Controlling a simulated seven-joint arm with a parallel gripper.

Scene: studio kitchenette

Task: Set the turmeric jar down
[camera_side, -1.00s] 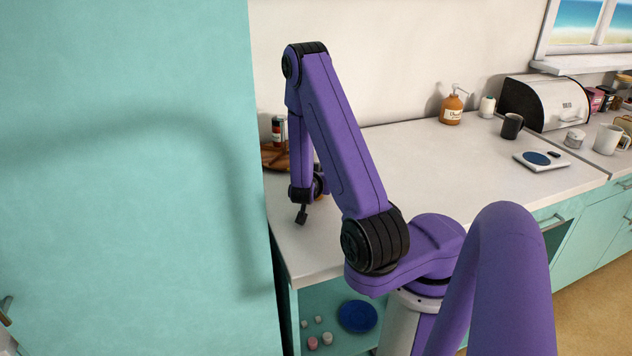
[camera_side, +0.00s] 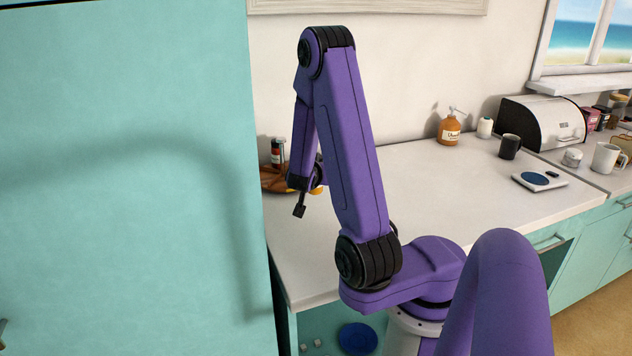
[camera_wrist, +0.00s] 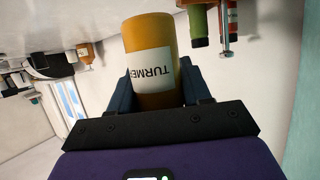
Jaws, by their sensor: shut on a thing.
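The turmeric jar (camera_wrist: 147,50) is a yellow-orange cylinder with a white label in the wrist view. My gripper (camera_wrist: 158,92) is shut on it, with one dark finger on each side. The label lettering appears upside down in this view. In the side view my gripper's fingers are mostly hidden behind my wrist, over the left end of the counter. A small yellow patch shows beside my wrist there, but I cannot tell whether it is the jar. Whether the jar touches the counter is not visible.
A round wooden tray (camera_side: 272,182) and a bottle (camera_side: 278,150) are at the counter's back left. An orange soap dispenser (camera_side: 450,128), black mug (camera_side: 509,147) and scale (camera_side: 539,181) are further right. The middle of the counter (camera_side: 420,190) is clear. A teal cabinet (camera_side: 120,180) fills the left.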

